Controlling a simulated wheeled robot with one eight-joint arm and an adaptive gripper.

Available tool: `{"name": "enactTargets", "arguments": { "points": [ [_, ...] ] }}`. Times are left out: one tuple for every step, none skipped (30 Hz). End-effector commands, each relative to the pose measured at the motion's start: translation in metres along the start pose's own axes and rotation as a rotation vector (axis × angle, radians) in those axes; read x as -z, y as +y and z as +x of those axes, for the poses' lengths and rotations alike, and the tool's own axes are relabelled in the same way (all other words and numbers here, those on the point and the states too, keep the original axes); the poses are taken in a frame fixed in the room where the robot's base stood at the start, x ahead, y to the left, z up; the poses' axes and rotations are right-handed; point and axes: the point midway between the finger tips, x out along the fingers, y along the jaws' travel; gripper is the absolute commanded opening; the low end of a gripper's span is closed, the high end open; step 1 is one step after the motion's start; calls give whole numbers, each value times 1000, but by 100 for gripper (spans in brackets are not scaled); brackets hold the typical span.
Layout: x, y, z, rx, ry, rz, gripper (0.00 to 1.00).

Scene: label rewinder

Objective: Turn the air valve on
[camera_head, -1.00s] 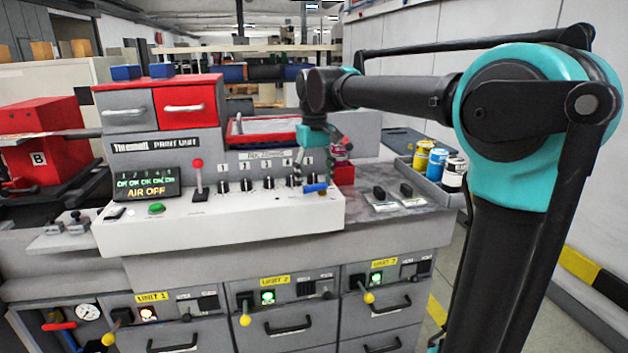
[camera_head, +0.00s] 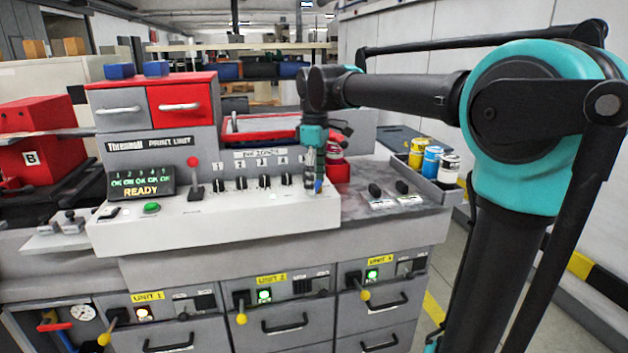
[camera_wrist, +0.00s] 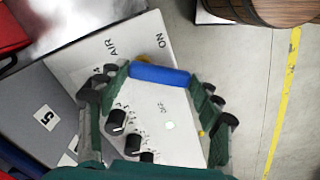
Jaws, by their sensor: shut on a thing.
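The air valve's blue handle (camera_head: 318,186) is at the right end of the light console top, partly hidden by my gripper (camera_head: 311,178). In the head view the handle stands roughly upright in the picture. In the wrist view, the blue handle (camera_wrist: 160,75) lies between the fingers of my gripper (camera_wrist: 157,82), which is shut on it. Lettering AIR, ON and OFF shows on the panel around it. The status display (camera_head: 141,186) on the console reads READY in yellow, with a row of green OKs above.
Several black knobs (camera_head: 242,183) line the console left of the valve. A red lever (camera_head: 194,170) and green button (camera_head: 151,208) are further left. A red container (camera_head: 336,160) stands close behind my gripper. Several cans (camera_head: 432,161) sit in a tray at right.

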Motion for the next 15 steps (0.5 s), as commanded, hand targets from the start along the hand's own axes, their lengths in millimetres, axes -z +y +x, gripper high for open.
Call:
{"name": "enactTargets", "arguments": {
  "points": [
    [0, 0, 0, 0, 0, -13, 36],
    [0, 0, 0, 0, 0, -19, 36],
    [-1, 0, 0, 0, 0, -26, 36],
    [-1, 0, 0, 0, 0, -31, 36],
    [-1, 0, 0, 0, 0, -36, 36],
    [-1, 0, 0, 0, 0, -40, 36],
    [-1, 0, 0, 0, 0, -43, 36],
    [-1, 0, 0, 0, 0, -44, 36],
    [-1, 0, 0, 0, 0, -46, 37],
    [-1, 0, 0, 0, 0, -47, 37],
    [-1, 0, 0, 0, 0, -47, 37],
    [-1, 0, 0, 0, 0, -47, 37],
    [-1, 0, 0, 0, 0, -47, 36],
    [-1, 0, 0, 0, 0, -47, 36],
    [-1, 0, 0, 0, 0, -47, 36]
  ]
}}
